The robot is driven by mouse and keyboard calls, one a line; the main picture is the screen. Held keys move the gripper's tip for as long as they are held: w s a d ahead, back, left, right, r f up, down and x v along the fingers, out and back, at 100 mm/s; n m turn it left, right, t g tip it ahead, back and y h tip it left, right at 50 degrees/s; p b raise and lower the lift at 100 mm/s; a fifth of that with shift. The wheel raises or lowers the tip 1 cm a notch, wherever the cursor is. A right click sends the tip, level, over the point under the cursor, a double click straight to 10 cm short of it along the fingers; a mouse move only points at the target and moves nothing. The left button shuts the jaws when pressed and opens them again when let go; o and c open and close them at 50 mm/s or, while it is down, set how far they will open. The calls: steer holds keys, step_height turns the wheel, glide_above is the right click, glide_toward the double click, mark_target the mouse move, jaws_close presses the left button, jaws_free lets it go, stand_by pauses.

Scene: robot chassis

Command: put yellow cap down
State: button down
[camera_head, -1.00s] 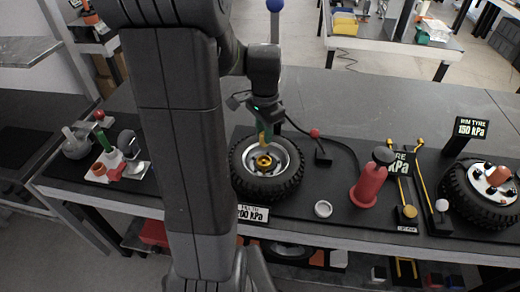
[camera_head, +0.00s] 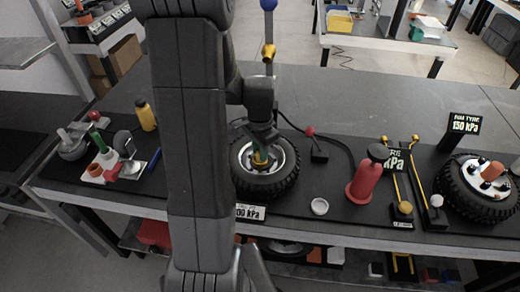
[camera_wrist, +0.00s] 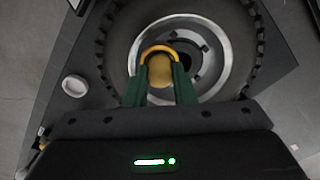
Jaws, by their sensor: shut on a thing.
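My gripper (camera_head: 262,148) reaches down over the middle of the left wheel (camera_head: 283,181), which lies flat on the bench. Its green fingers are shut on the yellow cap (camera_head: 259,160) at the wheel's hub. In the wrist view, the yellow cap (camera_wrist: 160,72) shows between the fingertips as a rounded yellow piece with a yellow arc around it, in front of the silver rim (camera_wrist: 220,68). I cannot tell whether the cap rests on the hub or is just above it.
Yellow-handled tools (camera_head: 397,190) and a second wheel (camera_head: 477,204) are farther right. A yellow bottle (camera_head: 146,116) stands left. The bench's back (camera_head: 360,95) is clear.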

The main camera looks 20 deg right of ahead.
steer(key=c, duration=1.2)
jaws_free()
step_height(320, 180, up, 12)
steer(key=shift+r, duration=0.15)
step_height(320, 180, down, 12)
steer(key=shift+f, duration=0.2)
steer(key=shift+r, duration=1.45)
